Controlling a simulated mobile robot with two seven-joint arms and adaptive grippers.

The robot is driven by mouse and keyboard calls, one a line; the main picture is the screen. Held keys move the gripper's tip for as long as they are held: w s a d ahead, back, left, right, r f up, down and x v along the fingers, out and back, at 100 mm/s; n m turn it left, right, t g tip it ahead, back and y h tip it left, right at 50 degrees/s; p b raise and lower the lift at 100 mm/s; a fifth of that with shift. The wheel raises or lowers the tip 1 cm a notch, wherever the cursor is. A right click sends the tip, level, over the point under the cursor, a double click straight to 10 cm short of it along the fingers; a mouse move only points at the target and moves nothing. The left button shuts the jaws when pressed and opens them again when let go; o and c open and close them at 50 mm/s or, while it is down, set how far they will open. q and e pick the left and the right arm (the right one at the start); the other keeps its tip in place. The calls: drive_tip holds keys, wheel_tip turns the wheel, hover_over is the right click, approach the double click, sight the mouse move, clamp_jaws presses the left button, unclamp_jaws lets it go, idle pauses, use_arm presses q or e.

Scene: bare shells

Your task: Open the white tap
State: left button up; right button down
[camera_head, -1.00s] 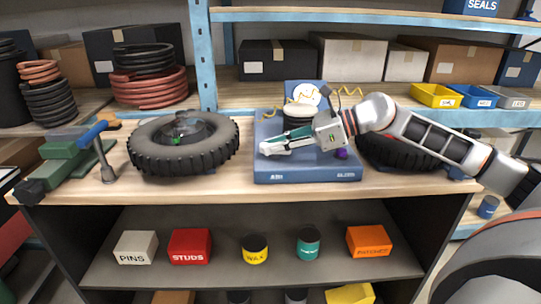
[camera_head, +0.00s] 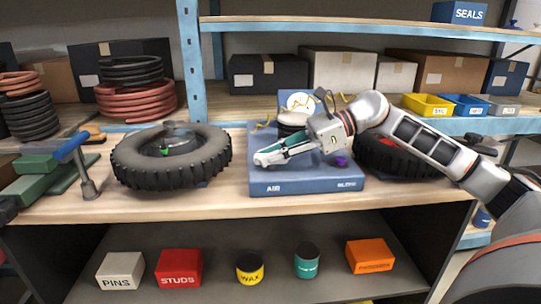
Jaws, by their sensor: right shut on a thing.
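A blue unit (camera_head: 305,187) stands on the bench, with a round gauge (camera_head: 297,101), a dark cylinder with a pale top (camera_head: 291,121) and a purple knob (camera_head: 341,161). Its front reads AIR at the left; the label at the right is hard to read. My right gripper (camera_head: 262,158) comes in from the right, low over the left part of the unit's top. My left gripper is not in view.
A tyre (camera_head: 135,173) lies left of the unit; another (camera_head: 392,160) lies behind my right arm. The bench front before the unit is clear. Boxes and tins sit on the shelf below.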

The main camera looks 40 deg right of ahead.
drive_tip(key=c, duration=2)
unclamp_jaws()
drive_tip(key=shift+d, duration=0.1)
drive_tip(key=v, duration=0.5)
drive_tip(key=shift+s+d, duration=0.2)
drive_tip(key=shift+d, duration=0.15)
drive_tip(key=shift+v, duration=3.1)
drive_tip(key=shift+a+r, duration=0.1)
drive_tip(key=shift+a, duration=0.05)
